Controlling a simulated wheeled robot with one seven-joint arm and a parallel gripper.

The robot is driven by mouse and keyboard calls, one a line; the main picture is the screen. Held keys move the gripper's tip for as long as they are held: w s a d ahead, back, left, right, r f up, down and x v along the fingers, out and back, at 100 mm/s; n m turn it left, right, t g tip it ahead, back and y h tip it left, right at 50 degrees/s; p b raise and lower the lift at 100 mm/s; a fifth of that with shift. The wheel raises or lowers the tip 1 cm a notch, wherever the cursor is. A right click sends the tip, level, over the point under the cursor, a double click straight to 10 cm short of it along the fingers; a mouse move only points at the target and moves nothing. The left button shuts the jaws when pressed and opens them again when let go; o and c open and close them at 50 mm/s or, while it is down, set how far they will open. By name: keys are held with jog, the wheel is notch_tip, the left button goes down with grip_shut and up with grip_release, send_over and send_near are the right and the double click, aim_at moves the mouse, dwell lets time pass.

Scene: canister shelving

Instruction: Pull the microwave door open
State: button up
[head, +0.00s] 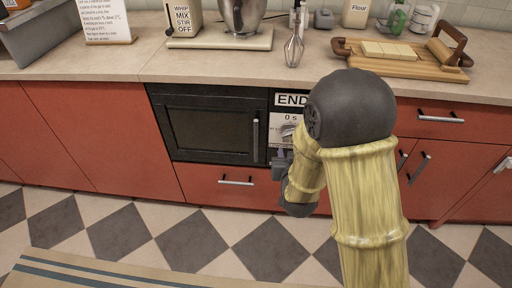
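The microwave (211,124) is built into the red cabinets under the counter. Its black door is shut, with a vertical handle (255,140) at the door's right edge. A panel (288,118) with a display reading "END" and "0 s" is to the right of the door and is partly hidden by my arm. My gripper (279,163) is in front of the lower part of this panel, a little right of the handle. It appears apart from the handle. My yellow arm hides much of it, and its fingers are too small to read.
The counter (110,62) runs above the microwave. A mixer (222,38), a whisk (294,50) and a cutting board (400,62) stand on it. A drawer (222,186) with a bar handle is below the door. The tiled floor in front is clear apart from a striped rug (110,276).

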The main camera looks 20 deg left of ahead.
aim_at(256, 134)
jog(key=s+a+f+n+t+y+b, duration=0.1)
jog(key=s+a+f+t+y+b, duration=0.1)
jog(key=a+f+b, duration=0.3)
jog(key=shift+s+a+f+n+t+y+b, duration=0.45)
jog(key=shift+a+f, duration=0.45)
jog(key=shift+a, duration=0.25)
jog(key=b+x, duration=0.1)
jog(key=x, duration=1.6)
jog(key=shift+w+a+f+b, duration=0.1)
jog(key=shift+b, duration=0.3)
grip_shut()
